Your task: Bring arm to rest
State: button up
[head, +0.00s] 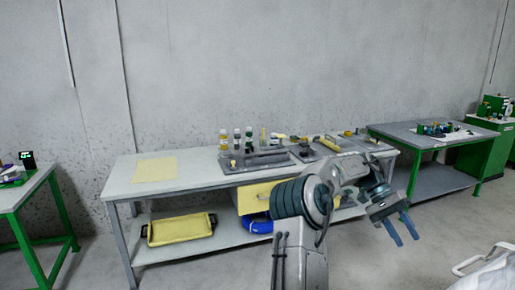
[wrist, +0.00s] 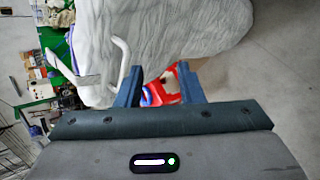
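My gripper (head: 402,230) is in the right part of the head view, held in the air in front of the workbench with its two blue fingers pointing down. The fingers are apart, with nothing between them. In the wrist view my gripper (wrist: 160,82) also shows its two blue fingers spread, with a red object (wrist: 160,92) farther off behind the gap. A coiled blue cable (head: 258,224) lies on the lower shelf of the workbench, below a yellow drawer; my arm is to its right and partly in front of the bench.
The grey workbench (head: 200,181) holds bottles, trays and tools. A yellow tray (head: 180,229) sits on its lower shelf. Green-legged tables stand at left (head: 32,188) and right (head: 405,135). A white draped thing (head: 490,272) is at the lower right, near my gripper. Floor between is clear.

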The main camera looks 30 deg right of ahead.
jog(key=w+a+n+t+h, duration=0.1)
jog(key=w+a+n+t, duration=0.4)
jog(key=a, duration=0.8)
jog(key=w+a+n+t, duration=0.3)
jog(key=w+a, duration=0.4)
jog(key=a, duration=0.5)
jog(key=s+a+f+n+t, duration=0.1)
jog(key=s+a+n+t, duration=0.1)
jog(key=a, duration=1)
jog(key=s+a+f+n+t, duration=0.1)
jog(key=s+a+n+t, duration=0.2)
jog(key=a, duration=1)
jog(key=shift+s+a+f+n+y, duration=0.2)
jog(key=shift+s+n+y, duration=0.1)
jog(key=shift+s+n, duration=0.6)
